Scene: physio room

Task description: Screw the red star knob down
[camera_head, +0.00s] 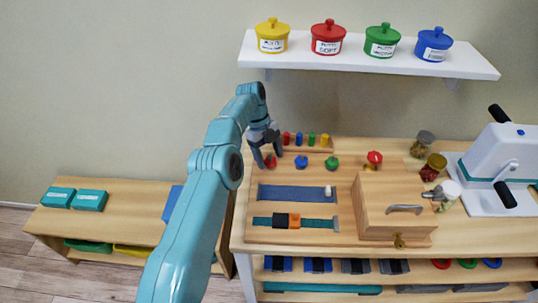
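The red star knob (271,162) is at the left end of a row of three knobs on the wooden board, beside a blue knob (301,163) and a green knob (332,162). My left gripper (268,160) reaches down to the red knob. Its two dark fingers are apart, with the knob between them. I cannot tell whether they touch it. The fingers partly hide the knob, and its thread does not show. My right gripper is not in view.
Behind the knobs stands a rack of coloured pegs (312,139). In front are a blue slider strip (290,193) and a strap with an orange buckle (295,221). A wooden box (390,205) with a handle, a red-topped fitting (374,158) and jars are to the right.

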